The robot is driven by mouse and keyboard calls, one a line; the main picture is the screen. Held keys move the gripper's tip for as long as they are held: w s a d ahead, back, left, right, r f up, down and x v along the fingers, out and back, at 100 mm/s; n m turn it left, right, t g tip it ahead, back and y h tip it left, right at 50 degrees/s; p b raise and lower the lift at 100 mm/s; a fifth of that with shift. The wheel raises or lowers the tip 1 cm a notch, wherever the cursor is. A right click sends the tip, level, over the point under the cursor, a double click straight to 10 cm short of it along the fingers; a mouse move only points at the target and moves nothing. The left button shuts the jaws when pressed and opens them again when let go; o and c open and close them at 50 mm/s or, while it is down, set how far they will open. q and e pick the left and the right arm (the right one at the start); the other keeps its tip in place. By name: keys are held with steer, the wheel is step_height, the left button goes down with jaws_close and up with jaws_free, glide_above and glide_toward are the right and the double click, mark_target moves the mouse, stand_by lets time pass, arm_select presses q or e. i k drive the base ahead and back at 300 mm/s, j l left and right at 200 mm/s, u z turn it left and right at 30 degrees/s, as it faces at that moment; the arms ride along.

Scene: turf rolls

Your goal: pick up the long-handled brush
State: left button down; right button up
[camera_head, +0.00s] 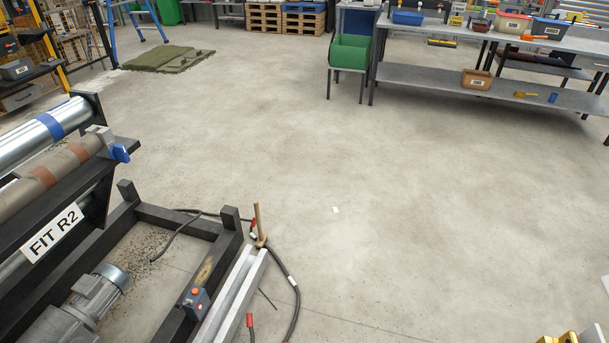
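A wooden handle (258,219) stands nearly upright beside the front corner of the dark machine frame, at the end of a pale metal rail. It has a wider tan foot (261,241) and looks like the long-handled brush, but the bristles cannot be made out.
The machine marked FIT R2 (55,233) fills the left side. A dark cable (290,270) curls on the floor beside the handle. A grey workbench (470,86) stands at the back right, and turf (167,59) lies at the back left.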

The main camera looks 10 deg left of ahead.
mark_target(261, 239)
steer(key=i+l, duration=0.1)
steer(key=i, duration=0.75)
steer(key=i+l, duration=0.15)
steer(key=i, duration=0.75)
steer(key=z, duration=0.05)
